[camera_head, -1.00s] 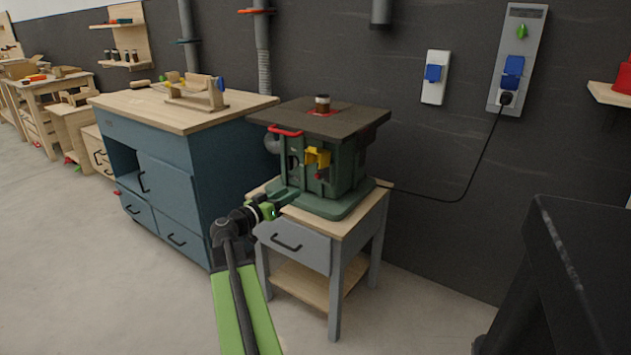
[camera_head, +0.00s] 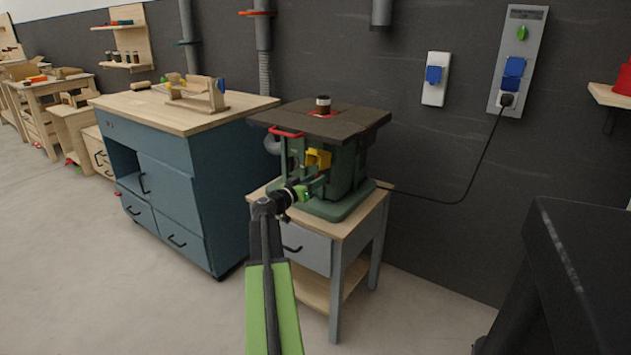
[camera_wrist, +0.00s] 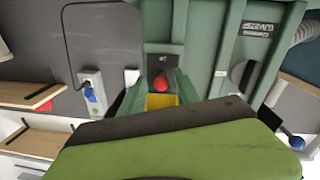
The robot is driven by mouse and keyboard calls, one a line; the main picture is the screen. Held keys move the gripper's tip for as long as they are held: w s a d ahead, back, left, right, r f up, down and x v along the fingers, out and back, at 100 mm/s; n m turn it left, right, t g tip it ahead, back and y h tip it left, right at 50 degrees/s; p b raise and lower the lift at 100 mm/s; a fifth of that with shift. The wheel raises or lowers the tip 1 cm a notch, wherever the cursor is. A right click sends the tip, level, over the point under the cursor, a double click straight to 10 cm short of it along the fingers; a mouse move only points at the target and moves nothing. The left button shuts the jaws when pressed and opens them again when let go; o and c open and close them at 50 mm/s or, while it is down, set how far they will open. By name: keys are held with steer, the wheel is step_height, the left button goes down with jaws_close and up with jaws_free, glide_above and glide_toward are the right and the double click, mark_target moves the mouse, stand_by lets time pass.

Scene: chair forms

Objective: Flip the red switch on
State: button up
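The red switch (camera_wrist: 160,82) is a round red knob in the wrist view, on a dark plate above a yellow flap (camera_wrist: 160,101). In the head view the yellow flap (camera_head: 319,158) is on the front of the green machine (camera_head: 346,165), and my gripper covers the switch below it. My gripper (camera_head: 312,183) is in front of the machine, just below the flap.
The machine stands on a small wooden table (camera_head: 357,224) with a grey drawer. A blue cabinet (camera_head: 170,175) is close on the left. A wall socket panel (camera_head: 513,60) holds the machine's cable. A dark object (camera_head: 590,265) fills the lower right. Floor is clear at left.

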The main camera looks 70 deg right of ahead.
jaws_close()
